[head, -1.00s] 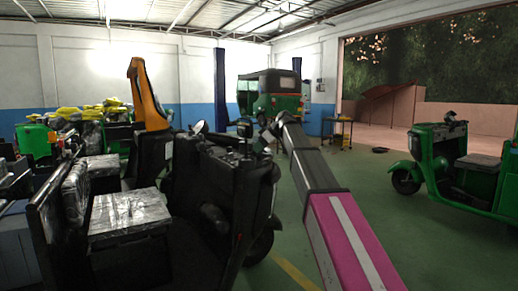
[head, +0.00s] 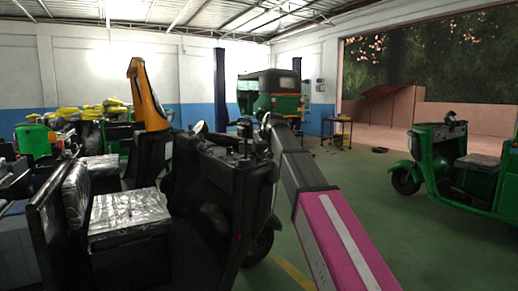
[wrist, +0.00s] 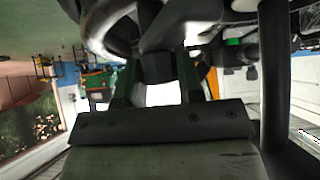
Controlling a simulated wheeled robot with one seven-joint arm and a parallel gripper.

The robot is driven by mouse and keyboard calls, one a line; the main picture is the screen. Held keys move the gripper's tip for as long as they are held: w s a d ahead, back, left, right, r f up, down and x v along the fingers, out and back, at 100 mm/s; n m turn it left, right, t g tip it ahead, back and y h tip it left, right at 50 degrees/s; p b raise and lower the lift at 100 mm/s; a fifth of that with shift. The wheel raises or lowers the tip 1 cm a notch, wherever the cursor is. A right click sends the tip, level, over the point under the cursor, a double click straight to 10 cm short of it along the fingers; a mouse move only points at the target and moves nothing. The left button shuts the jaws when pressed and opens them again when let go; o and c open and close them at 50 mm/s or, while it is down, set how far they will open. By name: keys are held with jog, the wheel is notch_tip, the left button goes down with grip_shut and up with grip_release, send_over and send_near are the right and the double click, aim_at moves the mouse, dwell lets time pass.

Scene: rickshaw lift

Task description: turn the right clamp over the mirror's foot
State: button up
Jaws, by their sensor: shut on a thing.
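My gripper (wrist: 157,60) has its two fingers on either side of a dark block in the wrist view, apparently the right clamp (wrist: 156,70), and is shut on it. In the head view my gripper (head: 268,121) is at the right side of the black rickshaw's handlebar; the clamp is too small and dark to make out there. A round mirror (head: 201,128) stands on the left of the handlebar. Another dark rounded mirror (head: 245,129) stands just left of my gripper. How the clamp sits on the mirror's foot is hidden.
The black rickshaw (head: 205,190) fills the centre left, with a plastic-wrapped seat (head: 129,212). A green rickshaw (head: 450,165) stands at the right, another (head: 270,95) at the back. Green floor (head: 350,195) is clear to the right.

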jog(key=shift+m, duration=0.4)
jog(key=o, duration=0.9)
jog(key=v, duration=1)
jog(key=shift+s+a+r, duration=0.1)
jog(key=shift+s+r, duration=0.15)
jog(key=shift+s, duration=0.2)
